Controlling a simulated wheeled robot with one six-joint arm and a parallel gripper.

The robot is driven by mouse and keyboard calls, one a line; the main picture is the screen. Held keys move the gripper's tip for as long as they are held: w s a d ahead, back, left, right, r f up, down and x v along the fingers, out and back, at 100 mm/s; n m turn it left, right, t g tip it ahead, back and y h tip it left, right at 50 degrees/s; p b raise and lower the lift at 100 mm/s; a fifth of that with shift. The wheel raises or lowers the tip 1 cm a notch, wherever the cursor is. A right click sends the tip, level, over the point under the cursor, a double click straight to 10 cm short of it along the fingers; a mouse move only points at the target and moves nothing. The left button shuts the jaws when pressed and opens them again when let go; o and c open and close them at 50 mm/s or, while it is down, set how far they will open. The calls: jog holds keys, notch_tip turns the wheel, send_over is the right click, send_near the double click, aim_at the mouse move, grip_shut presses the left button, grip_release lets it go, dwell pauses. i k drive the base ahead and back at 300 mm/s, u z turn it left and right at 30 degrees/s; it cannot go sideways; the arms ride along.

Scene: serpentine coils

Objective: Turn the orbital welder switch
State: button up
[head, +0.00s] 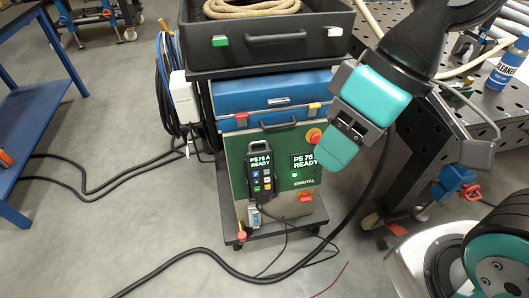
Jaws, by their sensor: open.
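The orbital welder (235,170) is a box with a green front marked ORBITAL, low on a wheeled cart. A red knob on a yellow base (314,136) sits at the upper right of the front. A red switch (305,197) sits at the lower right, under the label. My gripper (354,128), teal and dark grey, is open and empty. In the picture it is right of the welder and overlaps the panel's right edge. Its distance from the red switch cannot be told.
A handheld pendant (261,172) hangs on the welder's front. Above are a blue toolbox (270,92) and a black tray (285,50) holding a coiled hose. A perforated metal table (500,120) with a blue cleaner can (508,66) stands right. Cables cross the floor; a blue bench (35,120) stands left.

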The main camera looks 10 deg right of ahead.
aim_at(305, 197)
jog(key=z, duration=3.05)
jog(key=k, duration=0.5)
jog(key=u, duration=1.05)
